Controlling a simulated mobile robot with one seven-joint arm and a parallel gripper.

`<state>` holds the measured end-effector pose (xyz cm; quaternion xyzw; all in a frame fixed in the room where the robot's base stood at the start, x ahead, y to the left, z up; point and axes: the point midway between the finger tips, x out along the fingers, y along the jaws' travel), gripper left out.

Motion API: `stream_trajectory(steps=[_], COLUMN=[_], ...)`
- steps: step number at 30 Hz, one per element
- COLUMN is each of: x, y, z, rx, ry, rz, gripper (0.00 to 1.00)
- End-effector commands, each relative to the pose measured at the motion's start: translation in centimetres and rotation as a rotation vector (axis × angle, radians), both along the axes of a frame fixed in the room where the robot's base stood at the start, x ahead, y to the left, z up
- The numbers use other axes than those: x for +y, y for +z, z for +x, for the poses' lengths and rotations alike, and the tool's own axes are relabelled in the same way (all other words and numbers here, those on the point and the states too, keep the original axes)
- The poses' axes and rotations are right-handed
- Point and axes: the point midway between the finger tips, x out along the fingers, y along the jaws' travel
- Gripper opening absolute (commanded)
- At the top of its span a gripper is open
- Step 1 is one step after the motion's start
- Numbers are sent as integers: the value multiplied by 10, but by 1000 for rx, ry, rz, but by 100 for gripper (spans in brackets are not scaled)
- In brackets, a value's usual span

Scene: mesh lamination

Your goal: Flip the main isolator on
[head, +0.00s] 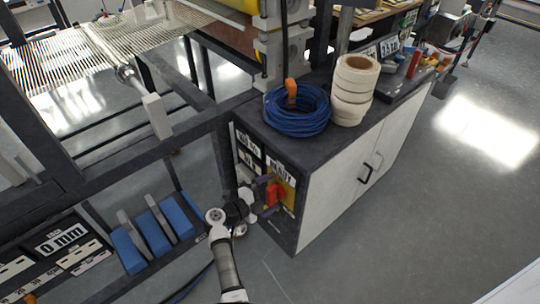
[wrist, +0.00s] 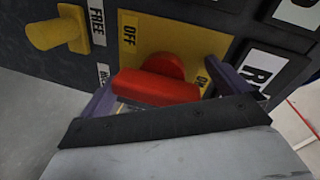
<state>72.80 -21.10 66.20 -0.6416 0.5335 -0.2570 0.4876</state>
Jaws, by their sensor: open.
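The main isolator is a red rotary handle (wrist: 158,86) on a yellow plate (wrist: 200,42), seen close in the wrist view. The plate reads OFF at the upper left of the handle and ON at its right. I cannot tell for sure which mark the handle points to. In the head view the red handle (head: 273,194) is on the dark end face of the cabinet. My gripper (wrist: 168,78) is open, with one purple finger on each side of the handle; contact is not clear. The gripper also shows in the head view (head: 264,197), in front of the handle.
A yellow knob (wrist: 58,33) beside a FREE label sits left of the isolator. The cabinet (head: 345,165) carries a blue cable coil (head: 297,112) and white rolls (head: 350,88). Blue blocks (head: 153,232) stand left of my arm. Floor right of the cabinet is clear.

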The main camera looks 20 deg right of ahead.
Motion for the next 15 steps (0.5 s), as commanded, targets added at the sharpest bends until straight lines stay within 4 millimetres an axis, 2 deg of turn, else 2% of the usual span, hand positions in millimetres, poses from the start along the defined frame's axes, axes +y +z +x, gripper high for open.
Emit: stream_trajectory(steps=[1,7,8,15], x=[1,1,1,11], y=[201,202,10,11], z=[-5,-4,5,2], rx=[-430,-431,-4,-4], ry=[4,7,9,10], rz=[-59,-60,-8,-8], gripper=[100,100,100,100])
